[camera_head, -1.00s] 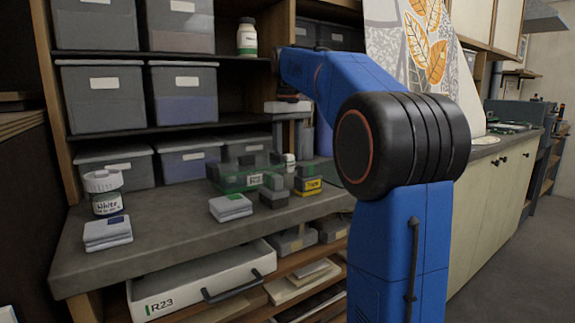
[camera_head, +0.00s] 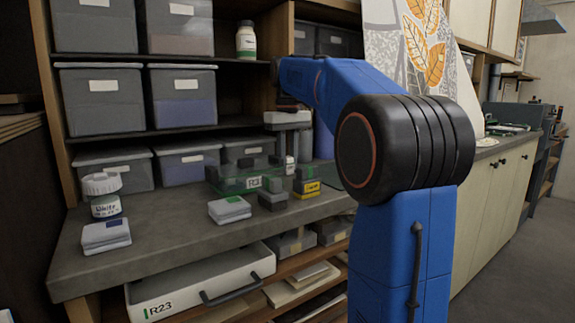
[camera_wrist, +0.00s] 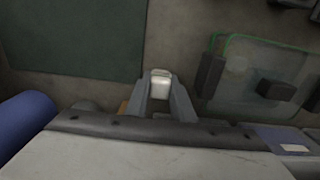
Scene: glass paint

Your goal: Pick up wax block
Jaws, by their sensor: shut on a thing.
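The wax block is a small white block that sits between the two grey fingers of my gripper (camera_wrist: 160,92) in the wrist view, where its pale top (camera_wrist: 160,80) shows. My gripper is shut on it. In the head view, my gripper (camera_head: 291,158) points straight down over the back of the grey worktop, and a small part of the white block (camera_head: 290,165) shows between the fingers. The block is low, at the worktop; I cannot tell whether it touches it.
A green-edged glass pane (camera_wrist: 240,75) marked R23 lies beside the fingers, with dark blocks on it. A dark green mat (camera_wrist: 75,40) lies on the other side. A yellow-labelled block (camera_head: 306,188), a white jar (camera_head: 104,195) and stacked pads (camera_head: 230,209) stand on the worktop.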

